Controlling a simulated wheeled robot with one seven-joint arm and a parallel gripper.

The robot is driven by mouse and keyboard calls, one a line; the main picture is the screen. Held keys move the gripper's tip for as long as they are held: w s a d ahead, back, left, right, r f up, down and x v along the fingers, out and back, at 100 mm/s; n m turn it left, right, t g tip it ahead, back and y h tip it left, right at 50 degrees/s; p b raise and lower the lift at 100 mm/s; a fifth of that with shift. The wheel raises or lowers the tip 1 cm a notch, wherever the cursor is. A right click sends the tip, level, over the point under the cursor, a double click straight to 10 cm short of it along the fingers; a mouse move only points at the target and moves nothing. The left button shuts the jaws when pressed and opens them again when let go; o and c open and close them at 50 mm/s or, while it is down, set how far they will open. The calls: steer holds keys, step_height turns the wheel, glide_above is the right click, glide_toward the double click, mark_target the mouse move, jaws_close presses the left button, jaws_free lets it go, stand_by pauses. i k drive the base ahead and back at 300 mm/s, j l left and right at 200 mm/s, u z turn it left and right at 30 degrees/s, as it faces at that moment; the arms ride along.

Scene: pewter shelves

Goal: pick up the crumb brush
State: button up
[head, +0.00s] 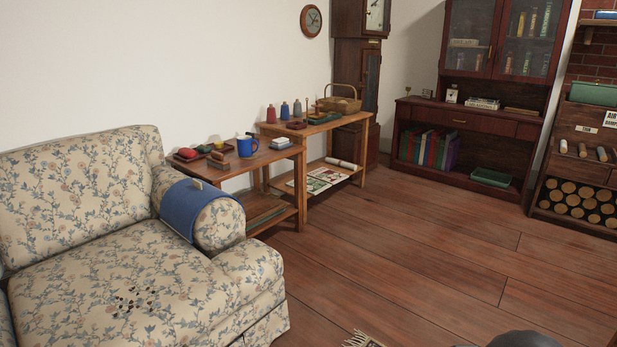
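Dark crumbs (136,300) lie scattered on the seat of the floral sofa (70,210). A small brown, wooden-looking item with a paler part, possibly the crumb brush (218,158), lies near the front edge of the side table (262,157) beside the sofa arm. It is too small to identify for certain. Nothing visibly touches it except the tabletop and perhaps its close neighbours. My gripper is not in view.
A blue cloth (200,205) covers the sofa arm. A second table (350,121) stands behind. The wooden floor (430,240) to the right is mostly clear.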

mark_target(216, 159)
steer(key=i+l+z, duration=0.15)
steer(key=i, duration=0.65)
steer(key=i+l+z, duration=0.15)
steer(key=i, duration=0.65)
steer(key=i+j+u, duration=0.2)
steer(key=i+u, duration=0.65)
steer(key=i+l+u, duration=0.15)
steer(key=i+u, duration=0.3)
steer(key=i+l+u, duration=0.3)
steer(key=i+u, duration=0.15)
steer(key=i+l+u, duration=0.1)
steer(key=i+u, duration=0.35)
steer(key=i, duration=0.35)
